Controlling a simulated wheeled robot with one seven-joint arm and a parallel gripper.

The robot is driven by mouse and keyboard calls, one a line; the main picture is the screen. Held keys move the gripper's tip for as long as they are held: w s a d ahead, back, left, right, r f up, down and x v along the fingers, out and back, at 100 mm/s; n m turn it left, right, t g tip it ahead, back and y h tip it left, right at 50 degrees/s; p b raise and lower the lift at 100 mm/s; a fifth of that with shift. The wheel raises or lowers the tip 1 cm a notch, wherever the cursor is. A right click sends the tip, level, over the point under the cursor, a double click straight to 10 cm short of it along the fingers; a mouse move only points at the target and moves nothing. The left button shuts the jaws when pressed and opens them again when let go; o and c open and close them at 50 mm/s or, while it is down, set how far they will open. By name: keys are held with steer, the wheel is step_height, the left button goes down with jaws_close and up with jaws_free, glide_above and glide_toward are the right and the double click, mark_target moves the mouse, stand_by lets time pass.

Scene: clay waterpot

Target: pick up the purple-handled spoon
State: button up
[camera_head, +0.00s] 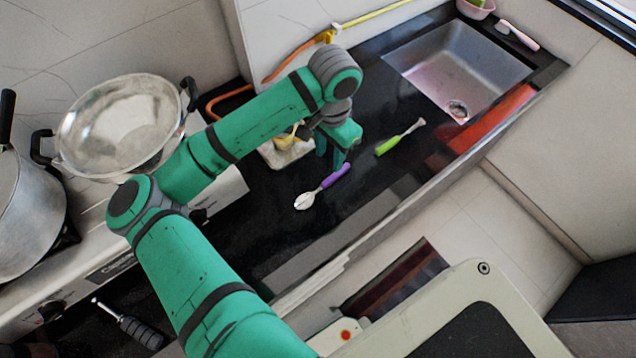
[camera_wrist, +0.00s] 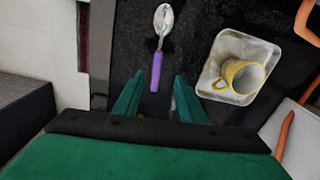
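The purple-handled spoon (camera_head: 321,187) lies on the black counter (camera_head: 262,222), its silver bowl toward the lower left in the head view. In the wrist view the spoon (camera_wrist: 157,67) lies ahead of my gripper, with the purple handle end pointing toward the space between the fingers. My gripper (camera_head: 338,162) is above the counter near the handle end. I cannot tell the exact height of the fingers above the counter.
A white tray (camera_wrist: 213,87) with a yellow cup (camera_wrist: 241,76) is right of the spoon in the wrist view. A green-handled utensil (camera_head: 388,146) lies near the sink (camera_head: 458,70). A stove with a large steel pan (camera_head: 120,125) and pot (camera_head: 25,215) stands left. The counter's front edge is close.

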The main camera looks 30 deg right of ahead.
glide_above(330, 179)
steer(key=f, duration=0.4)
steer(key=shift+w+a+f, duration=0.2)
steer(key=shift+a+f, duration=0.05)
steer(key=shift+a, duration=0.05)
steer(key=shift+s+d+f, duration=0.15)
steer(key=shift+d+f, duration=0.05)
steer(key=shift+f, duration=1.3)
steer(key=shift+s+d+f, duration=0.1)
steer(key=shift+d+f, duration=0.05)
steer(key=shift+f, duration=1.35)
jaws_close()
